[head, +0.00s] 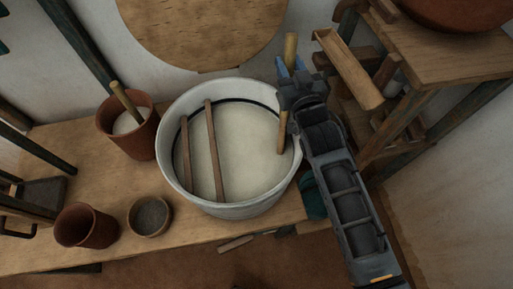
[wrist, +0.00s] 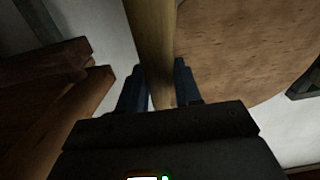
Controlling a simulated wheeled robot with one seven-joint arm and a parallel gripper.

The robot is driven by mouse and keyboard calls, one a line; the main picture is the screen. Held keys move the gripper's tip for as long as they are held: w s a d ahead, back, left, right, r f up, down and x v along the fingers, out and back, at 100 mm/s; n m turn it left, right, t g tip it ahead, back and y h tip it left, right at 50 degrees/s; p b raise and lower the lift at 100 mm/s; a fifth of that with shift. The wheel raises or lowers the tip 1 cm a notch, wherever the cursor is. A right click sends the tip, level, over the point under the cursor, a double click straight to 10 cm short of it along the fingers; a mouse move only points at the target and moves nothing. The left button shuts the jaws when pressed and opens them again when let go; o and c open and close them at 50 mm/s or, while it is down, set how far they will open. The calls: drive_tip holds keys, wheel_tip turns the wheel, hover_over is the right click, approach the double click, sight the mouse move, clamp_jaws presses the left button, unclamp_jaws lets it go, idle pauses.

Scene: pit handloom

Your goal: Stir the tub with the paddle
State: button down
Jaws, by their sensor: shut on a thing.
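A large white tub (head: 172,172) stands on a wooden bench and holds a pale, creamy liquid (head: 240,150). My gripper (head: 291,70) is above the tub's right rim, shut on the wooden handle of the paddle (head: 290,47). The handle stands nearly upright. Its lower part reaches down inside the tub's right side, and its lower end is hidden, apparently in the liquid. In the wrist view the handle (wrist: 153,40) runs between the two blue fingers (wrist: 158,88).
Two dark wooden slats (head: 214,150) lie across the tub's left part. A clay pot with a stick (head: 135,135), a small bowl (head: 150,216) and a clay cup (head: 87,226) stand left on the bench (head: 200,235). A round wooden board (head: 200,30) is behind, a wooden stand (head: 450,62) right.

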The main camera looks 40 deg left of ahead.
wheel_tip(320, 180, up, 20)
drive_tip(key=p, duration=1.1)
drive_tip(key=shift+r+p, duration=0.25)
drive_tip(key=shift+p, duration=0.05)
drive_tip(key=shift+d, duration=0.1)
